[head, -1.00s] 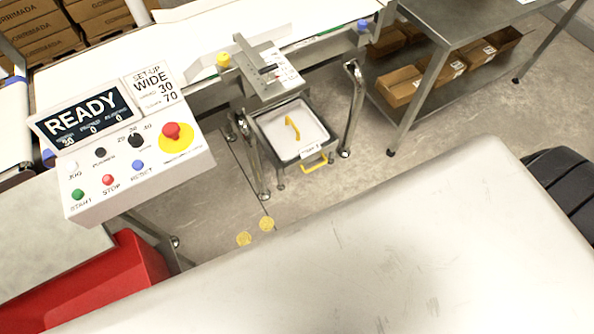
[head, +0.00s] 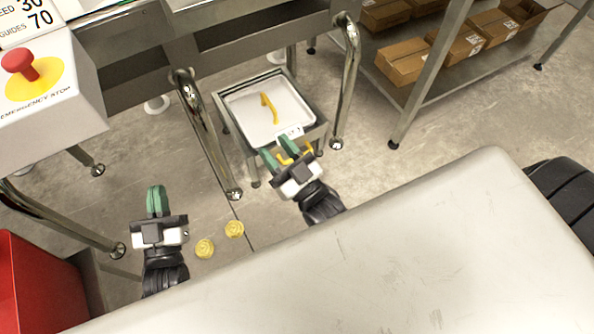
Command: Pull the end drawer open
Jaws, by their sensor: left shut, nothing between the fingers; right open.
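The end drawer (head: 238,110) is a grey box with a white inside or lid, under the belt frame in the head view. A yellow grip (head: 268,106) lies in its white area, and a small label sits at its front edge. A yellow front handle (head: 309,150) is partly hidden by my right gripper (head: 278,152). The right gripper is open, its green fingers at the handle; I cannot tell whether they touch it or straddle it. My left gripper (head: 157,198) is shut and empty, to the left over bare floor.
Chrome legs (head: 204,135) of the belt frame stand on both sides of the drawer. A control box (head: 50,90) with a red emergency stop is at the upper left. A red bin (head: 35,285) is at lower left. A shelf with cardboard boxes (head: 405,60) is at upper right. Two yellow discs (head: 205,248) mark the floor.

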